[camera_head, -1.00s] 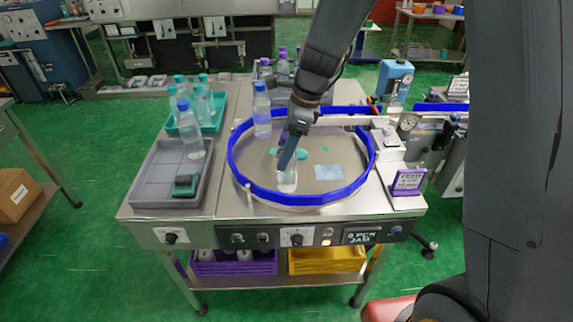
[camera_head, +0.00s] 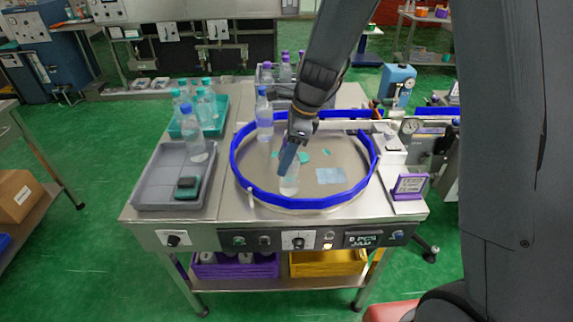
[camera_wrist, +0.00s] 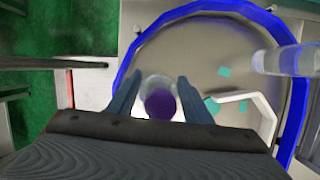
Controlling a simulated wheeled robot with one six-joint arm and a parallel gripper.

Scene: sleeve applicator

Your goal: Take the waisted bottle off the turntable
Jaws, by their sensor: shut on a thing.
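The waisted bottle (camera_head: 289,185) is clear with a purple cap, which shows in the wrist view (camera_wrist: 160,103). It stands on the turntable (camera_head: 325,200), a grey disc with a blue rim, near the front of the disc. My gripper (camera_head: 289,168) is shut on this bottle from above, with a finger on each side of it in the wrist view (camera_wrist: 160,88). The fingers hide most of its upper part in the head view. Its waist cannot be made out.
Another clear bottle with a blue cap (camera_head: 264,115) stands at the turntable's left rear edge. A grey tray (camera_head: 150,190) at left holds a blue-capped bottle (camera_head: 193,135) and a dark block (camera_head: 187,187). A teal tray (camera_head: 218,122) behind holds several bottles.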

